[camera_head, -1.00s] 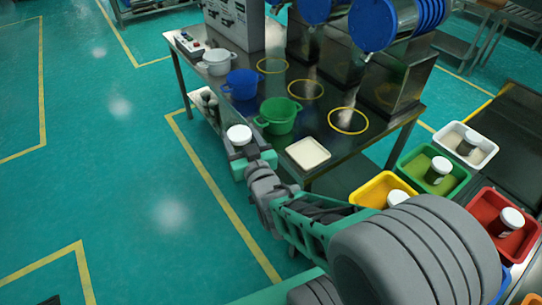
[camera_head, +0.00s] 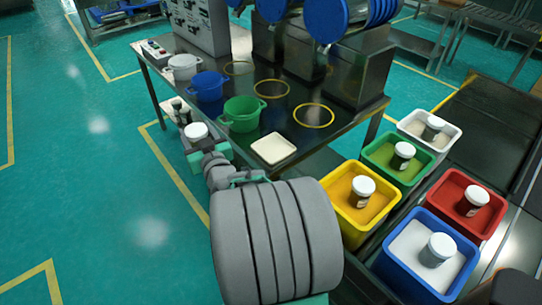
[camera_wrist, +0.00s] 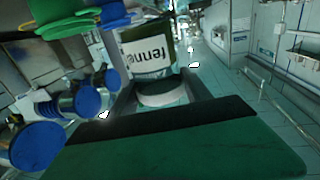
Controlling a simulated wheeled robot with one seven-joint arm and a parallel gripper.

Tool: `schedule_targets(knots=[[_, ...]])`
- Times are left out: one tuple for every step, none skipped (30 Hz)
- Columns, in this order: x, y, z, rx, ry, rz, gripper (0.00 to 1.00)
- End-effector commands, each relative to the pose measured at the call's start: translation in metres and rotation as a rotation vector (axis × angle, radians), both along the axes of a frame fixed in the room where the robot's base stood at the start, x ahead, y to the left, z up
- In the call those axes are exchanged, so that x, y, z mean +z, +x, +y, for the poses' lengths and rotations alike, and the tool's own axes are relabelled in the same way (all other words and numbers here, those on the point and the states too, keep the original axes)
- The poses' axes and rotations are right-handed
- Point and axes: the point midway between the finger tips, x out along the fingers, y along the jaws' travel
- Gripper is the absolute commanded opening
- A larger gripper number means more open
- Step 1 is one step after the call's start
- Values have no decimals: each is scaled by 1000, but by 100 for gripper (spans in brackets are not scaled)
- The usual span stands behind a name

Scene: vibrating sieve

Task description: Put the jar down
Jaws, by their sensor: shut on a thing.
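In the head view the jar is left of the near long edge of the steel table (camera_head: 285,103), beside the green pot (camera_head: 242,114). The jar's lower part is hidden by my gripper there. A cream square tray (camera_head: 273,149) lies empty near the table's front corner, right of the jar. I cannot tell the jar's exact height against the tabletop.
A blue pot (camera_head: 208,87) and a white pot (camera_head: 184,67) stand on the table beside yellow rings. At right, yellow (camera_head: 349,218), green (camera_head: 379,168), white, red and blue (camera_head: 395,282) bins each hold a lidded jar. Open floor lies left.

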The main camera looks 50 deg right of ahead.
Motion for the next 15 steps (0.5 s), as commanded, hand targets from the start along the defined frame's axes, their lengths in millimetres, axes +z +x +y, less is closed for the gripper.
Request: schedule_targets(knots=[[-10, -18, -38, -67, -1, -2, 13], [-11, -28, -57, -98, -1, -1, 13], [-11, -44, -82, -138, -2, -2, 13], [-11, -56, -100, -167, -2, -3, 13], [-11, -70, -116, -195, -3, -1, 13], [-10, -89, -137, -232, -3, -1, 13], [-9, -103, -151, -258, -3, -1, 13], [-8, -118, -164, -282, -3, -1, 13], [-7, -137, -179, -311, -3, 0, 13], [-5, -150, -188, -330, -3, -1, 13], [-3, -162, -196, -347, -3, -1, 13], [-1, -177, -205, -368, -3, 0, 13], [0, -186, -210, -380, -3, -1, 13], [2, -195, -214, -391, -3, 0, 13], [3, -203, -218, -401, -3, 0, 13]])
